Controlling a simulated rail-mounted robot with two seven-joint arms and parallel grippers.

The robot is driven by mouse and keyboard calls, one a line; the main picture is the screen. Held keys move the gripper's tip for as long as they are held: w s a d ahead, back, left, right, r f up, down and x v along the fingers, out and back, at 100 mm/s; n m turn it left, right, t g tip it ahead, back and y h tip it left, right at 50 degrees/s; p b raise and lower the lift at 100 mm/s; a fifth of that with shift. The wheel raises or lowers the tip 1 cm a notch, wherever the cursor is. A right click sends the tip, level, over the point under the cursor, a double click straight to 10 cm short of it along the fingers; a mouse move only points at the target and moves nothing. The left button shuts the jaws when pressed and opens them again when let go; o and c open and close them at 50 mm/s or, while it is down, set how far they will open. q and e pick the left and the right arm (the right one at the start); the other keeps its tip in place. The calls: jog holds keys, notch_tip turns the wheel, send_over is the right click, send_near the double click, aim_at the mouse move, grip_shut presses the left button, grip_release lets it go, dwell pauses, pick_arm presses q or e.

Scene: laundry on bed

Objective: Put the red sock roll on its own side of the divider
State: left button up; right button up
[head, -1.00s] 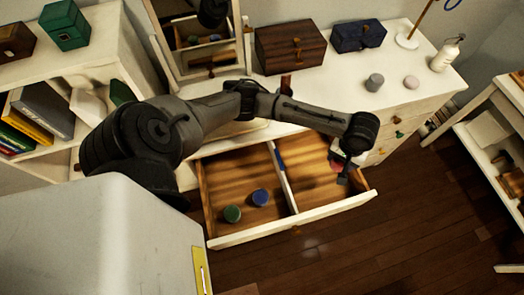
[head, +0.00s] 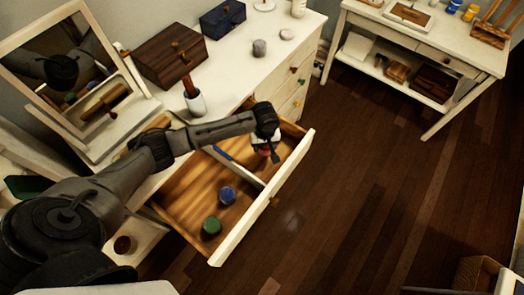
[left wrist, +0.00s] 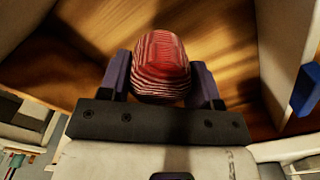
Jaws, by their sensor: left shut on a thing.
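The red sock roll (left wrist: 161,68) has pale stripes and sits between the two fingers of my left gripper (left wrist: 163,85) in the left wrist view. In the head view my left gripper (head: 268,152) is shut on it, over the right compartment of the open drawer (head: 262,212); the roll is mostly hidden there. I cannot tell whether the roll touches the drawer floor. The white divider (head: 245,173) has a blue piece (head: 224,154) on it. A blue sock roll (head: 227,195) and a green sock roll (head: 212,226) lie in the left compartment. My right gripper is not in view.
A white side table (head: 430,45) stands at the back right. The wooden floor (head: 375,180) between is clear.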

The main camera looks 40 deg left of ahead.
aim_at(264, 151)
pick_arm(q)
jog(key=shift+f+b, duration=0.45)
jog(key=shift+f, duration=1.85)
jog(key=shift+f, duration=0.1)
jog(key=o, duration=0.9)
notch_tip(264, 151, up, 11)
jog(key=shift+w+r+p, duration=0.1)
jog(key=shift+r+p, duration=0.05)
jog(key=shift+p, duration=0.95)
jog(key=shift+r, duration=0.5)
